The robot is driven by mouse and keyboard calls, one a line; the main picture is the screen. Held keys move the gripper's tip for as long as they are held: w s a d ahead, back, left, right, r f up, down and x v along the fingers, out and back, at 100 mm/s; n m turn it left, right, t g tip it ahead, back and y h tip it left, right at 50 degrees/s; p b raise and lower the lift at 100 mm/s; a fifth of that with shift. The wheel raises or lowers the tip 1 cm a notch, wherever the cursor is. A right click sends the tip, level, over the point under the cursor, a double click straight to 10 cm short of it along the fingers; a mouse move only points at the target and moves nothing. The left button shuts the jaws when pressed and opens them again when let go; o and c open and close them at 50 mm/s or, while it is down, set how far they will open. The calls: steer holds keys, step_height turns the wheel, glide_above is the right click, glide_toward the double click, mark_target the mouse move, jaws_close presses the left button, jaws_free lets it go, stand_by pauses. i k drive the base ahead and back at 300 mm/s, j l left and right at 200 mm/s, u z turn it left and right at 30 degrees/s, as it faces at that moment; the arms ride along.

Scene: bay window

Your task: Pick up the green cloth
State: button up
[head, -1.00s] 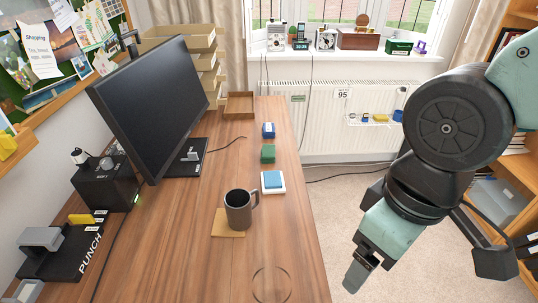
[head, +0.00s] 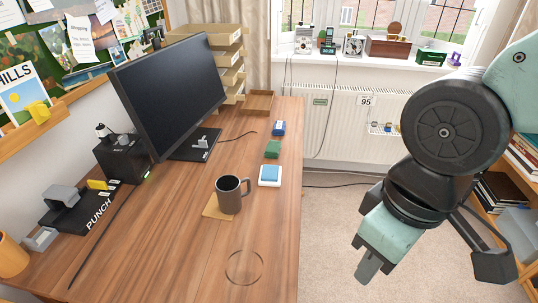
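A small green item (head: 272,149), which looks like the green cloth folded into a block, lies on the desk (head: 185,262) near its right edge. It sits between a blue item (head: 278,128) behind it and a white-and-blue square item (head: 270,175) in front. My gripper (head: 367,268) hangs to the right of the desk, above the carpet, well apart from the green item. Its fingers point down and overlap in this view, so I cannot tell whether they are open. I see nothing held in it.
A dark mug (head: 229,196) stands on a tan square (head: 212,211) near the desk's right side. A monitor (head: 172,92) stands at the left, with a wooden tray (head: 257,103) at the back. The desk's front middle is clear. A radiator (head: 330,124) is behind the desk.

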mark_target(273, 149)
steer(key=i+l+u, duration=0.1)
steer(key=l+u, duration=0.3)
steer(key=l, duration=0.35)
steer(key=l+u, duration=0.35)
steer(key=l, duration=0.45)
steer(key=i+l+u, duration=0.4)
steer(key=l, duration=0.15)
steer(key=i+l+u, duration=0.2)
steer(key=l+u, duration=0.15)
steer(key=l, duration=0.3)
steer(key=i+l+u, duration=0.15)
steer(key=i+u, duration=0.15)
steer(key=i+l+u, duration=0.3)
